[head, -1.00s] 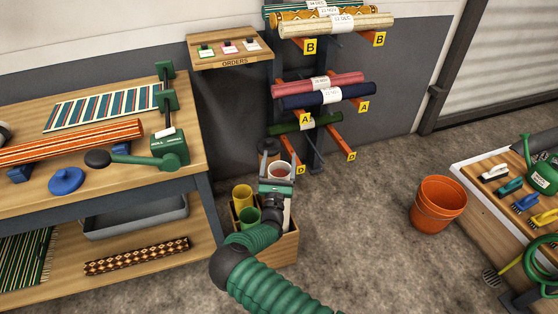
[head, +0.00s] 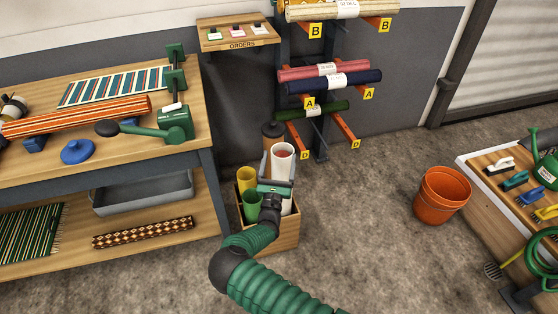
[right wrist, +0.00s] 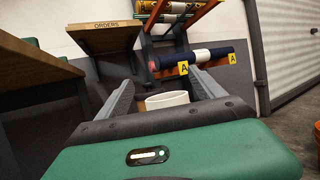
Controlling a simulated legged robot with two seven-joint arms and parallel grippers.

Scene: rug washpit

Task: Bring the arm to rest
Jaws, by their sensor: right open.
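My right arm enters from the bottom of the head view. Its right gripper (head: 280,160) is over the wooden bin (head: 286,238) on the floor, with its jaws open. The gripper also shows in the right wrist view (right wrist: 161,84), fingers spread. A white tube (head: 284,151) stands in the bin and appears between the fingers; its round white rim (right wrist: 167,100) lies between them in the wrist view. I cannot tell whether the fingers touch it. My left gripper is out of view.
Yellow (head: 247,178) and green (head: 252,203) tubes stand in the same bin. A workbench (head: 207,135) is at left, a rug rack (head: 318,140) behind, orange buckets (head: 443,196) at right. Open floor lies between the bin and the buckets.

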